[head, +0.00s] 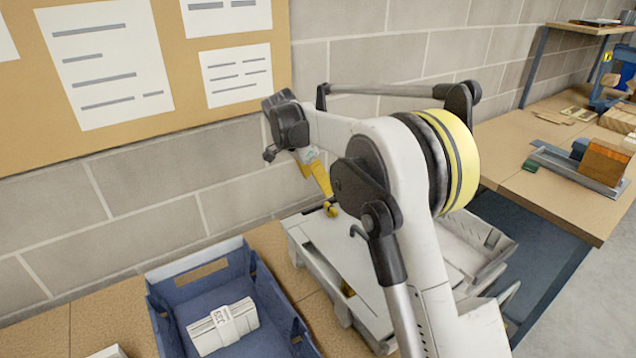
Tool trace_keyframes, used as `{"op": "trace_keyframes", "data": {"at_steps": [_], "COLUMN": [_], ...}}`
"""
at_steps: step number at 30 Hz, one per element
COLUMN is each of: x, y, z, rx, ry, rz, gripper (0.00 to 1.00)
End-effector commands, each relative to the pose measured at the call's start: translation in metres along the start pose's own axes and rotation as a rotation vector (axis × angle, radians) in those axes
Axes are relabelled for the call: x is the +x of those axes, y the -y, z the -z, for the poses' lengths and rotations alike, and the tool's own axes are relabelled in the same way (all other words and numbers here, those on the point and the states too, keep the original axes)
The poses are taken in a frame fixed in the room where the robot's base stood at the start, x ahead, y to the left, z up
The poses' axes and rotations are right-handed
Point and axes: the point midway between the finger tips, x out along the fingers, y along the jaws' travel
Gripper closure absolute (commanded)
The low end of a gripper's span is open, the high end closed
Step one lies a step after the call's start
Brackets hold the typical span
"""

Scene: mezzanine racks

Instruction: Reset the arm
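My arm fills the middle of the head view, white with black joints and a yellow-ringed elbow. It reaches up and then left, toward the block wall. From its dark wrist a narrow yellow part, which appears to be my gripper (322,185), hangs down over a white slatted crate-like object (312,262). Two separate fingertips cannot be made out, so its opening cannot be told. I see nothing held in it. I cannot tell whether its tip touches the white object.
A blue bin (262,298) holding a white banded bundle (222,326) stands on the wooden bench at lower left. A pinboard with papers (105,62) hangs behind. At right, another bench (530,178) carries a metal tray with a brown block (604,162). Grey floor shows at far right.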

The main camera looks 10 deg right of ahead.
Motion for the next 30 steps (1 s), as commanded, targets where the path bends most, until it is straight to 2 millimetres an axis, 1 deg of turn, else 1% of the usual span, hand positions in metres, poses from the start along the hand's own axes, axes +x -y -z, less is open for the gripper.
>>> {"op": "trace_keyframes", "data": {"at_steps": [2,5,8,11,12,14,15,17,19,22,25,30], "x": [-0.002,-0.012,-0.031,-0.053,-0.061,-0.072,-0.078,-0.086,-0.093,-0.099,-0.099,-0.087], "y": [-0.002,-0.013,-0.035,-0.069,-0.083,-0.105,-0.120,-0.143,-0.170,-0.210,-0.248,-0.308], "z": [0.001,0.005,0.011,0.016,0.017,0.016,0.015,0.013,0.008,-0.001,-0.015,-0.043], "rx": [-0.005,-0.040,-0.117,-0.220,-0.263,-0.329,-0.371,-0.432,-0.504,-0.602,-0.699,-0.854], "ry": [0.001,0.009,0.024,0.038,0.042,0.044,0.045,0.042,0.034,0.017,-0.011,-0.077], "rz": [0.003,0.018,0.055,0.109,0.132,0.167,0.191,0.226,0.269,0.328,0.388,0.479], "gripper": [0.24,0.24,0.24,0.24,0.24,0.24,0.24,0.24,0.24,0.24,0.24,0.24]}}
